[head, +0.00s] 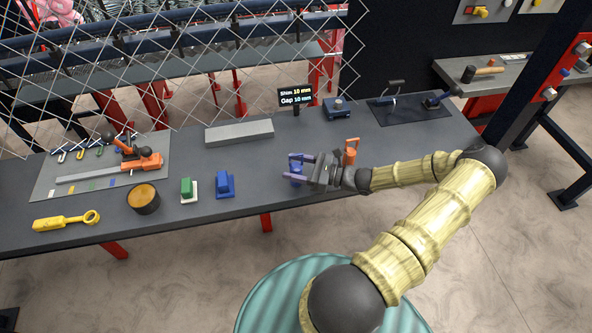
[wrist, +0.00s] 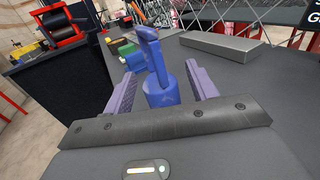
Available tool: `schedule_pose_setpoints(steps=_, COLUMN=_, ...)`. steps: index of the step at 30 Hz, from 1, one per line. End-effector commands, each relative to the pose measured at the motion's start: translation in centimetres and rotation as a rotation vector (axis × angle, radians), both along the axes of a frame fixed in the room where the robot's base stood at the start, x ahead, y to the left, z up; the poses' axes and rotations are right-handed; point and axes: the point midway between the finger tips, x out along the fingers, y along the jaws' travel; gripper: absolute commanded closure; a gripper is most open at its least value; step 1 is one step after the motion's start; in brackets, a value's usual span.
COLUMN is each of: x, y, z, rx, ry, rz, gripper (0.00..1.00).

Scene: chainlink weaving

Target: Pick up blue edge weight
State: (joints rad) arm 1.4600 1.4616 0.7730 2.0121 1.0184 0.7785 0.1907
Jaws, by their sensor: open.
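The blue edge weight (wrist: 162,92) is a short blue cylinder with an upright loop handle, standing on the workbench. In the wrist view it sits between the two purple fingers of my gripper (wrist: 160,84), with a visible gap to the right finger; the left gap is narrow. In the head view the weight (head: 296,169) is partly hidden by my gripper (head: 290,167), which reaches in from the right, low over the bench. The fingers are open and hold nothing.
Blue (head: 225,185) and green (head: 187,189) blocks and a round tin (head: 143,198) stand to the left. A grey bar (head: 239,132) and small sign (head: 296,97) are behind. Chainlink hangs along the bench's back.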

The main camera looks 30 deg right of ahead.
Motion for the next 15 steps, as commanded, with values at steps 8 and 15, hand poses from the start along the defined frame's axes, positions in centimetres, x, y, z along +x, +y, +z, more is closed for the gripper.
schedule_pose_setpoints(steps=8, x=-0.03, y=-0.04, z=-0.04, rx=0.000, ry=0.000, rz=0.000, gripper=0.43)
schedule_pose_setpoints(steps=15, x=-0.05, y=-0.04, z=-0.03, rx=0.000, ry=0.000, rz=0.000, gripper=0.64)
